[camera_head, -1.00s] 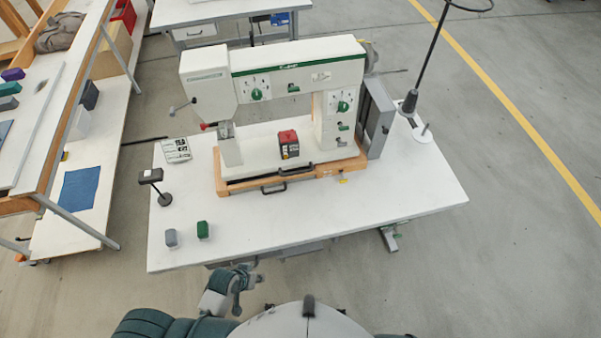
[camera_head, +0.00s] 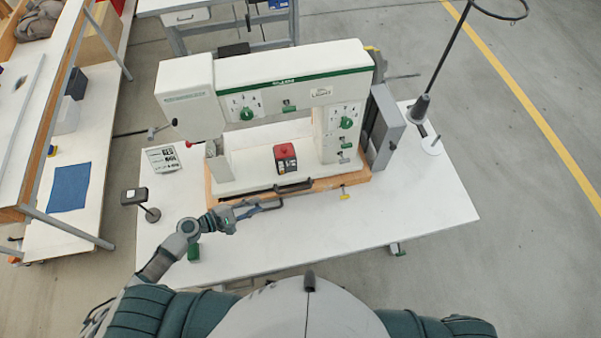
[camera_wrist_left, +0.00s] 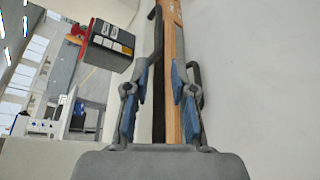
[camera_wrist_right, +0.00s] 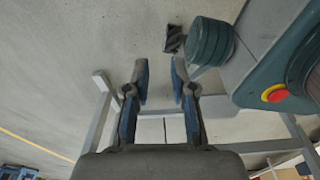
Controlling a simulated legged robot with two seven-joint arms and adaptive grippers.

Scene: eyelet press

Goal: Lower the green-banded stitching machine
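The white stitching machine (camera_head: 280,75) with a green band stands on the table, its base set in a wooden frame (camera_head: 330,184). Two black handles are at its front, an upper one (camera_head: 293,187) and a lower one (camera_head: 268,204). My left gripper (camera_head: 262,206) is at the lower handle. In the left wrist view my left gripper (camera_wrist_left: 158,75) is open, its fingers either side of the wooden edge (camera_wrist_left: 172,50); a black handle (camera_wrist_left: 196,70) shows by the right finger. Contact is unclear. My right gripper (camera_wrist_right: 160,75) is open and empty, outside the head view.
A red-topped black box (camera_head: 286,158) sits on the machine's base. The white table (camera_head: 400,215) is clear at the front right. A thread pole (camera_head: 445,60) rises at the right.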

